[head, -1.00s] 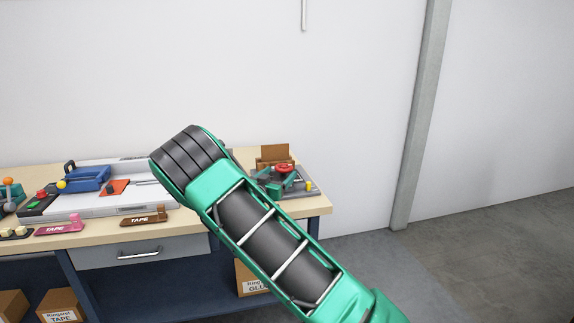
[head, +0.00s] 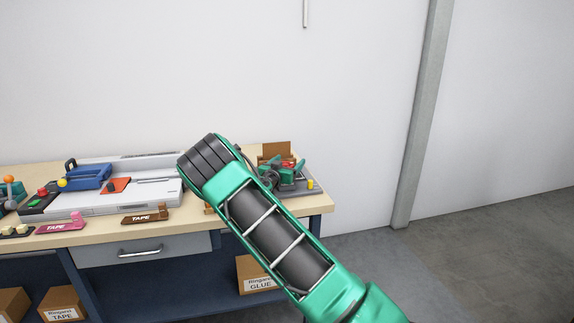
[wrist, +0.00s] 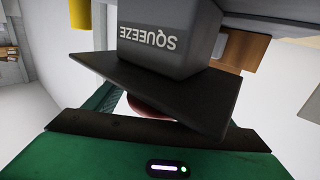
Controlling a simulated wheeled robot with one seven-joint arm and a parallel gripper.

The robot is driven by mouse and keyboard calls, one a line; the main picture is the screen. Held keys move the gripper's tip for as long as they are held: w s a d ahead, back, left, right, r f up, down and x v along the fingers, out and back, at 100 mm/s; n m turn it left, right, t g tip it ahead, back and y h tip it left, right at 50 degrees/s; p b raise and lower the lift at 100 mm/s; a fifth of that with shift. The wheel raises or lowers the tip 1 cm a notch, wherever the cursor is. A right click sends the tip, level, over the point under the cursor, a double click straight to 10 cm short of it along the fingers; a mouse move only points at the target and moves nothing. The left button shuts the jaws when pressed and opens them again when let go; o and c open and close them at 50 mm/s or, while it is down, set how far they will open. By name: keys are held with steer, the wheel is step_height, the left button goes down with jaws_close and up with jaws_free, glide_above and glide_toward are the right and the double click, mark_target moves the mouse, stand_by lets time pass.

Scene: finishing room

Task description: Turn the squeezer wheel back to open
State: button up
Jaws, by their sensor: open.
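The squeezer (head: 297,187) stands at the right end of the bench, with its red wheel (head: 288,164) largely hidden by my gripper. In the wrist view its grey block (wrist: 165,40) shows the word SQUEEZE upside down, above a dark plate. A bit of the red wheel (wrist: 147,107) shows under that plate, close in front of my palm. My gripper (head: 282,170) is open at the wheel. Whether its fingers touch the wheel cannot be told, as the plate and my arm hide much of it.
Left along the bench (head: 110,228) are a grey-white board (head: 135,196), a blue device (head: 88,177) and TAPE holders. The floor to the right is clear.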

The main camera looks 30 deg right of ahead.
steer(key=shift+w+d, duration=0.1)
steer(key=c, duration=1)
steer(key=shift+c, duration=0.2)
